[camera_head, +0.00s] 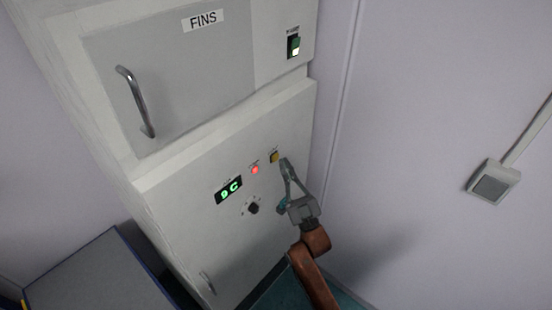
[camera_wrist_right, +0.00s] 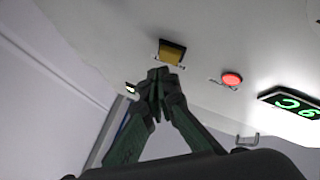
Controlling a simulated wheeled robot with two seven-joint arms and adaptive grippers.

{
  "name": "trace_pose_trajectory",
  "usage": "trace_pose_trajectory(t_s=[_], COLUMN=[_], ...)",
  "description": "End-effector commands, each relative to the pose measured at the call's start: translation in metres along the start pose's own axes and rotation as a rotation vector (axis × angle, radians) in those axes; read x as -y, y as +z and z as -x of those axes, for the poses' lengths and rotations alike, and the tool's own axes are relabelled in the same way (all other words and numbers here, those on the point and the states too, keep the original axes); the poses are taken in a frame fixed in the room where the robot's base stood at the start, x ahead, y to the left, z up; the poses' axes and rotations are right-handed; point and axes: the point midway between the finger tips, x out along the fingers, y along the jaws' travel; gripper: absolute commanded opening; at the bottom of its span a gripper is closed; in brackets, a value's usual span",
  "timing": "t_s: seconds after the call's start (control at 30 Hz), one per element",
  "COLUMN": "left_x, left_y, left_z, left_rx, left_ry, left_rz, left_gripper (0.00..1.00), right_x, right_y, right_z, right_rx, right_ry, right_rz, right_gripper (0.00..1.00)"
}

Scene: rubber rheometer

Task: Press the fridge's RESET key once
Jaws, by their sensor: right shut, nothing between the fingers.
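The fridge (camera_head: 185,225) is a pale cabinet whose lower front carries the controls. A yellow square key (camera_head: 274,157), with a small label too blurred to read, sits at the right of its panel; it also shows in the right wrist view (camera_wrist_right: 172,51). My right gripper (camera_head: 284,162) is shut and empty, its fingertips just beside the yellow key. In the right wrist view the closed fingertips (camera_wrist_right: 159,73) appear just below the key; I cannot tell whether they touch it. My left gripper is not in view.
A red lamp (camera_head: 255,170), a green display reading 9C (camera_head: 229,190) and a black knob (camera_head: 253,208) are left of the key. Above are a FINS door (camera_head: 180,75) with a handle (camera_head: 136,102) and a green switch (camera_head: 294,46). A wall box (camera_head: 493,182) is at right.

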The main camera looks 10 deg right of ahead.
Motion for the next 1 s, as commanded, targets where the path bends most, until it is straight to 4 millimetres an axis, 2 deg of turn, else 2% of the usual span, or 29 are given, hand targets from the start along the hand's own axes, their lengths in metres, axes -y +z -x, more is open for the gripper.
trace_pose_trajectory(t_s=[1.0], left_x=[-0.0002], left_y=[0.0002], left_z=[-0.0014], left_rx=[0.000], left_ry=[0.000], left_rz=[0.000], left_gripper=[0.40], right_x=[0.0058], right_y=[0.0060], right_z=[-0.0086], right_rx=[-0.001], right_ry=[0.000], right_rz=[0.000], right_gripper=[0.00])
